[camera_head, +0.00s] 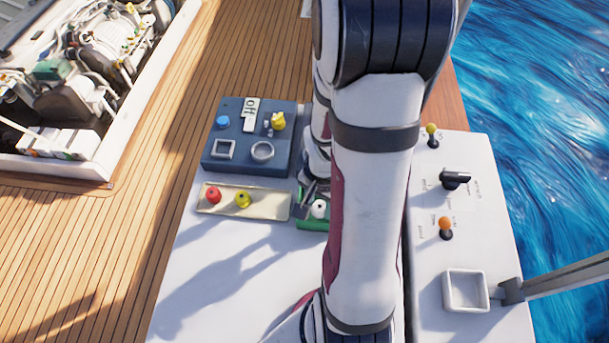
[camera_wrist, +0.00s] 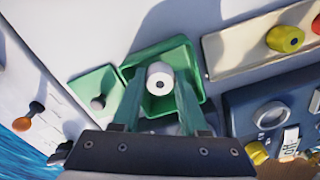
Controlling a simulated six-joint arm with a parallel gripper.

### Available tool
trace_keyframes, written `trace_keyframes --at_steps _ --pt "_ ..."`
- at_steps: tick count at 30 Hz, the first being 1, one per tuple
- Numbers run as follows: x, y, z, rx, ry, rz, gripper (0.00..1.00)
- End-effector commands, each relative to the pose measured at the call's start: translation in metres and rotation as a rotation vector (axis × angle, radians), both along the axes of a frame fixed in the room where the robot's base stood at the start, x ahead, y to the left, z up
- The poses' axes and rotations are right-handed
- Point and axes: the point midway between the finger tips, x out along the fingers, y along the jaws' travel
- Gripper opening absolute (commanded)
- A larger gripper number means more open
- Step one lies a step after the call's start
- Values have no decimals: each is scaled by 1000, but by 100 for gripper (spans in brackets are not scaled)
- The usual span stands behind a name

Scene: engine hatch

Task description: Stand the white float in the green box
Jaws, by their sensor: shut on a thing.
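The white float (camera_head: 319,208) is held by my gripper (camera_head: 316,200) at the green box (camera_head: 312,225). In the wrist view, the float (camera_wrist: 160,77), with a dark hole in its end, sits between the two fingertips of my gripper (camera_wrist: 159,88). The green box (camera_wrist: 183,48) frames it there, with the float inside the box's outline. I cannot tell whether the float touches the box floor. My arm hides the right part of the box in the head view.
A cream tray (camera_head: 268,207) left of the box holds a red float (camera_head: 213,195) and a yellow float (camera_head: 242,199). A blue panel (camera_head: 212,163) stands behind it. A white console (camera_head: 480,240) with levers is at right.

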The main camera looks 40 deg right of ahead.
Motion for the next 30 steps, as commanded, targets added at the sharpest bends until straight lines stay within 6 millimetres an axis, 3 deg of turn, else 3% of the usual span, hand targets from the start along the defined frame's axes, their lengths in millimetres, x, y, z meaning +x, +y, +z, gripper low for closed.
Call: trace_keyframes --at_steps 5,15,16,18,26,30 --pt "-1 1 -32 4 4 -1 0" --pt "-1 0 -36 2 2 0 0" --pt "-1 0 -37 2 2 0 44" --pt "-1 0 -36 2 2 0 55" --pt "0 0 -35 1 0 0 55" --pt "1 -1 -19 -1 -3 1 55"
